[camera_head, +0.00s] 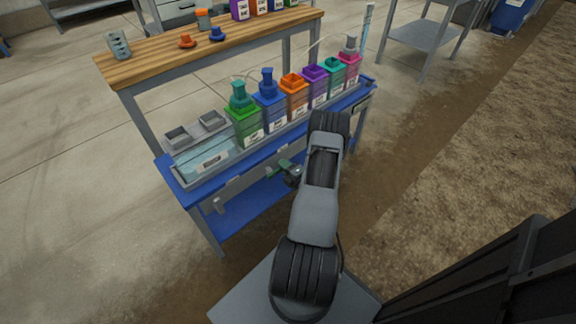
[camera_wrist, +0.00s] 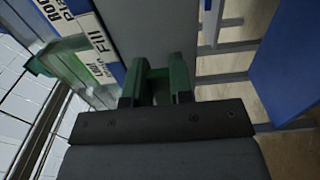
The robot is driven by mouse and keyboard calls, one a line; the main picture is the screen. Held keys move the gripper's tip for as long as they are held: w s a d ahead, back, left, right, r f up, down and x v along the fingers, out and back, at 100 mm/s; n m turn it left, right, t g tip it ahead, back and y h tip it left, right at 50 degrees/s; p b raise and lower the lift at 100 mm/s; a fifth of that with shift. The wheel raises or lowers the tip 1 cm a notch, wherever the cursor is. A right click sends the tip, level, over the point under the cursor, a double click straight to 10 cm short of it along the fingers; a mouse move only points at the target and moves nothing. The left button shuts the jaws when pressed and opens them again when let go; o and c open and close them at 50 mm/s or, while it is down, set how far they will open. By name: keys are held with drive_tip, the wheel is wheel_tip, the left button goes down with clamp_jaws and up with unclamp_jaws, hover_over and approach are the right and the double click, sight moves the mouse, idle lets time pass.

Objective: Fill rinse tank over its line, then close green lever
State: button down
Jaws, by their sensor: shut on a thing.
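The green lever (camera_head: 279,167) sticks out from the front of the blue bench, below the green canister. My gripper (camera_head: 292,176) is at it, and in the wrist view my gripper (camera_wrist: 157,98) is shut on the green lever (camera_wrist: 157,76). My dark fingers hide part of the lever. The rinse tank appears to be the clear bin (camera_head: 190,176) at the left end of the bench, with pale blue content and a white label. Its fill line and exact level are too small to tell.
Several coloured canisters stand in a row right of the tank, including a green one (camera_head: 246,126) and a blue one (camera_head: 271,111). A wooden table (camera_head: 160,62) stands behind the bench (camera_head: 213,188). A grey metal table (camera_head: 425,36) is at the back right. Open floor lies right.

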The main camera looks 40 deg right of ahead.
drive_tip(key=shift+f, duration=0.1)
idle(0.5)
drive_tip(key=c, duration=1)
unclamp_jaws()
drive_tip(key=s+a+p, duration=0.1)
drive_tip(key=s+p, duration=0.1)
drive_tip(key=s, duration=1.1)
drive_tip(key=shift+s, duration=0.4)
